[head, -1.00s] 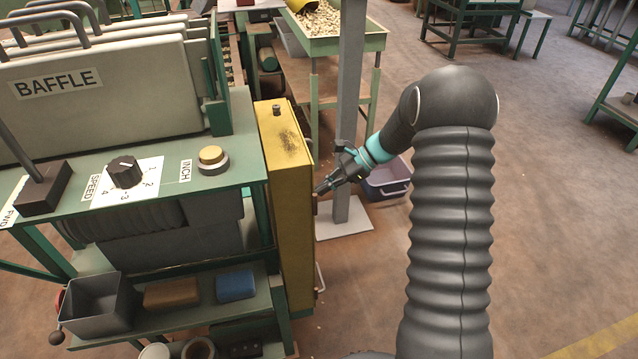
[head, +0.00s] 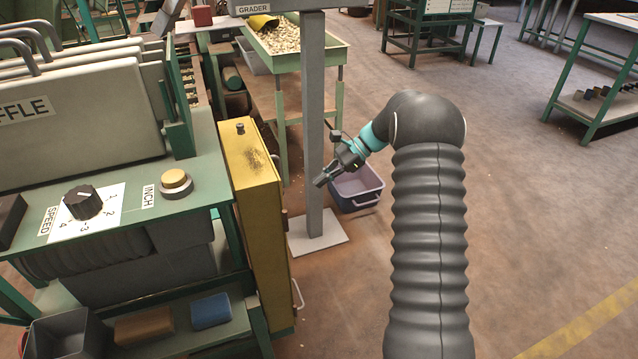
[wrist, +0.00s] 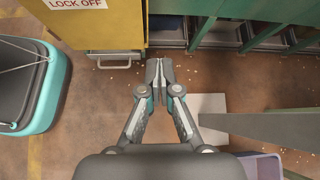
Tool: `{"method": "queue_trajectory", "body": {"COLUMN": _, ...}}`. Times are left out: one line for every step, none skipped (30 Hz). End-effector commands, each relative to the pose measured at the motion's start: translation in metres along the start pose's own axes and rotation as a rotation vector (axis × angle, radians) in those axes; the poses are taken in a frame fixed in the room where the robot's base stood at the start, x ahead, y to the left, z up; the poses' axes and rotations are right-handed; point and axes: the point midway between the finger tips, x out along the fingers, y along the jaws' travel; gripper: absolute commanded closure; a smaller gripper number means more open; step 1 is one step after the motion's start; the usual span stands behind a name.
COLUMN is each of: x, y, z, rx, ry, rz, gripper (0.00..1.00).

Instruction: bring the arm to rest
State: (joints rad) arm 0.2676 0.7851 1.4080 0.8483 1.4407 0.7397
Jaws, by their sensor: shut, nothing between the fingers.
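My gripper (head: 322,181) is shut and empty. In the head view it is in the air in front of the grey post, to the right of the yellow cabinet (head: 252,185), with a gap between it and the cabinet. My ribbed dark arm fills the middle right of that view. In the wrist view the closed fingers (wrist: 158,66) point toward the floor strip below the yellow cabinet (wrist: 100,22), which has a LOCK OFF label.
The grey post (head: 313,130) on its pale base plate stands close to my gripper. A bluish bin (head: 357,190) sits on the floor behind. The green machine bench (head: 195,215) is at left. Floor at right is open.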

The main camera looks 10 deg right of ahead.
Motion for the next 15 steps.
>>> {"method": "queue_trajectory", "body": {"x": -0.0001, "y": 0.0, "z": 0.0, "rx": 0.0, "ry": 0.0, "rz": 0.0, "gripper": 1.0}}
{"method": "queue_trajectory", "body": {"x": 0.0, "y": 0.0001, "z": 0.0, "rx": 0.0, "ry": 0.0, "rz": 0.0, "gripper": 1.0}}
{"method": "queue_trajectory", "body": {"x": 0.0, "y": 0.0001, "z": 0.0, "rx": 0.0, "ry": 0.0, "rz": 0.0, "gripper": 1.0}}
{"method": "queue_trajectory", "body": {"x": 0.0, "y": 0.0001, "z": 0.0, "rx": 0.0, "ry": 0.0, "rz": 0.0, "gripper": 1.0}}
{"method": "queue_trajectory", "body": {"x": 0.0, "y": 0.0001, "z": 0.0, "rx": 0.0, "ry": 0.0, "rz": 0.0, "gripper": 1.0}}
{"method": "queue_trajectory", "body": {"x": 0.0, "y": 0.0001, "z": 0.0, "rx": 0.0, "ry": 0.0, "rz": 0.0, "gripper": 1.0}}
{"method": "queue_trajectory", "body": {"x": 0.0, "y": 0.0001, "z": 0.0, "rx": 0.0, "ry": 0.0, "rz": 0.0, "gripper": 1.0}}
{"method": "queue_trajectory", "body": {"x": 0.0, "y": 0.0001, "z": 0.0001, "rx": 0.0, "ry": 0.0, "rz": 0.0, "gripper": 1.0}}
{"method": "queue_trajectory", "body": {"x": 0.0, "y": 0.0001, "z": 0.0001, "rx": 0.0, "ry": 0.0, "rz": 0.0, "gripper": 1.0}}
{"method": "queue_trajectory", "body": {"x": 0.0, "y": 0.0001, "z": 0.0001, "rx": 0.0, "ry": 0.0, "rz": 0.0, "gripper": 1.0}}
{"method": "queue_trajectory", "body": {"x": 0.0, "y": 0.0001, "z": 0.0001, "rx": -0.002, "ry": 0.0, "rz": 0.0, "gripper": 1.0}}
{"method": "queue_trajectory", "body": {"x": 0.0, "y": 0.0001, "z": 0.0001, "rx": -0.008, "ry": 0.0, "rz": 0.0, "gripper": 1.0}}
{"method": "queue_trajectory", "body": {"x": 0.0, "y": 0.0, "z": 0.0, "rx": -0.016, "ry": 0.001, "rz": -0.001, "gripper": 1.0}}
{"method": "queue_trajectory", "body": {"x": 0.0, "y": -0.0005, "z": -0.0006, "rx": -0.029, "ry": 0.003, "rz": -0.003, "gripper": 1.0}}
{"method": "queue_trajectory", "body": {"x": 0.0, "y": -0.0016, "z": -0.0022, "rx": -0.05, "ry": 0.01, "rz": -0.008, "gripper": 1.0}}
